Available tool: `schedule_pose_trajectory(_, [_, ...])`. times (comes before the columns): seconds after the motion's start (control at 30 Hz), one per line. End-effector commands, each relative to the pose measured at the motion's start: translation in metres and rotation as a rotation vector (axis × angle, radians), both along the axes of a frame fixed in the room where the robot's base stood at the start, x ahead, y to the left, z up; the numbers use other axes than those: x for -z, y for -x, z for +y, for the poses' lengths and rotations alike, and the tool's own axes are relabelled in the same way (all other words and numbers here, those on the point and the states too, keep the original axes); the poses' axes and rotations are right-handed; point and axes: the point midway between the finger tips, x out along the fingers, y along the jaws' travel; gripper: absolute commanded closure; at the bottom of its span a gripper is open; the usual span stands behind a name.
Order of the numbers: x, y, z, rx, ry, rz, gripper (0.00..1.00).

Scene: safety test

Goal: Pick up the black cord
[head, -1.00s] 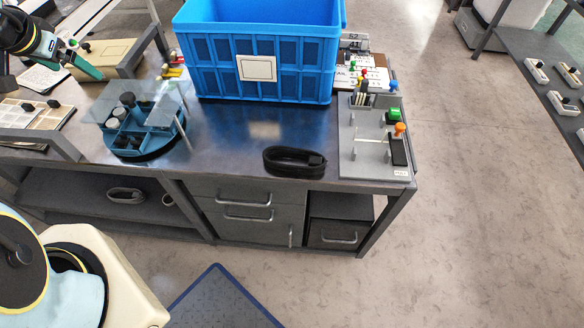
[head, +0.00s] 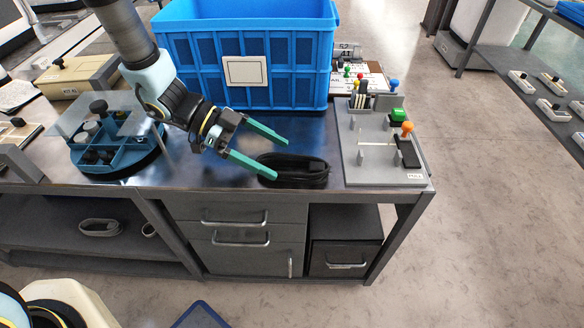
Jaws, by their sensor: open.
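The black cord (head: 302,172) lies coiled in an oval bundle on the metal workbench top (head: 215,178), near its front edge. My gripper (head: 282,160) reaches in from the left with its two green fingers spread open. The fingertips are at the cord's left side in the picture, one toward its back and one toward its front left. Nothing is between the fingers that I can make out. I cannot tell whether the fingertips touch the cord or hover above it.
A large blue crate (head: 195,65) stands behind the cord. A grey panel with coloured knobs (head: 375,170) sits close on the right. A round blue organizer with clear covers (head: 90,160) is on the left. Drawers (head: 240,215) are below the bench top.

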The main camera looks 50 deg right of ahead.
Motion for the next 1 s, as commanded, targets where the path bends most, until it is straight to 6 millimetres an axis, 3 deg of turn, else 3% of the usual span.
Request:
schedule_pose_trajectory(0.5, [0.023,0.045,-0.025,-0.001,0.0,-0.001,0.0])
schedule_pose_trajectory(0.8, [0.027,0.05,-0.028,-0.004,0.001,-0.003,0.0])
schedule_pose_trajectory(1.0, [0.026,0.049,-0.028,-0.004,0.001,-0.003,0.2])
